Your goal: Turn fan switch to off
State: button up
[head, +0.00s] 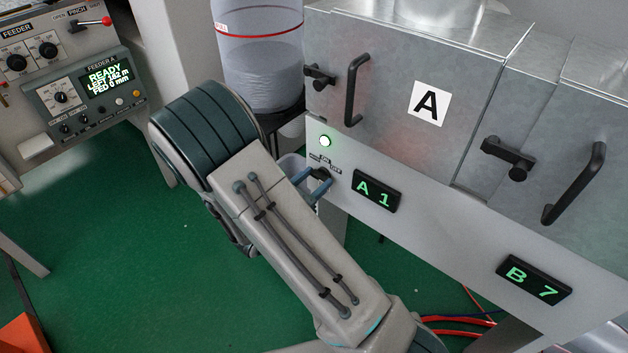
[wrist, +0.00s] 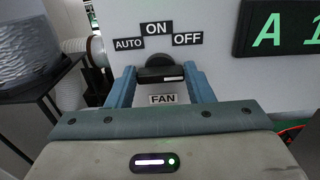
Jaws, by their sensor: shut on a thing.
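The fan switch (wrist: 160,68) is a black knob with a dark grip bar on the pale panel, in the middle of the wrist view. Labels AUTO, ON and OFF (wrist: 187,38) arc above it, and a FAN label sits below. My gripper (wrist: 160,80) has its two blue fingers on either side of the grip bar and is shut on it. A short white mark shows on the bar; I cannot tell which label the switch points to. In the head view the switch (head: 321,174) shows at my gripper (head: 315,184), partly hidden by the fingers.
A lit green lamp (head: 325,141) sits above the switch. The A 1 display (head: 376,191) is close on its right. A black door handle (head: 355,90) sticks out above. A clear cylinder (head: 258,50) stands to the left.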

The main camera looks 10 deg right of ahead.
jog(key=shift+r+n+p, duration=0.1)
jog(key=shift+n+p, duration=0.2)
jog(key=shift+p, duration=0.2)
jog(key=shift+r+n+p, duration=0.1)
jog(key=shift+n+p, duration=0.4)
jog(key=shift+p, duration=0.15)
jog(key=n+p, duration=0.2)
jog(key=shift+w+n+p, duration=0.1)
jog(key=shift+n+p, duration=0.2)
jog(key=shift+p, duration=0.05)
jog(key=shift+w+a+f+n+p, duration=0.1)
jog(key=shift+n+p, duration=0.95)
jog(key=shift+n, duration=0.15)
jog(key=shift+a+f+n+p, duration=0.1)
jog(key=shift+n+p, duration=0.95)
jog(key=shift+n, duration=0.15)
jog(key=o, duration=1)
jog(key=shift+f, duration=0.1)
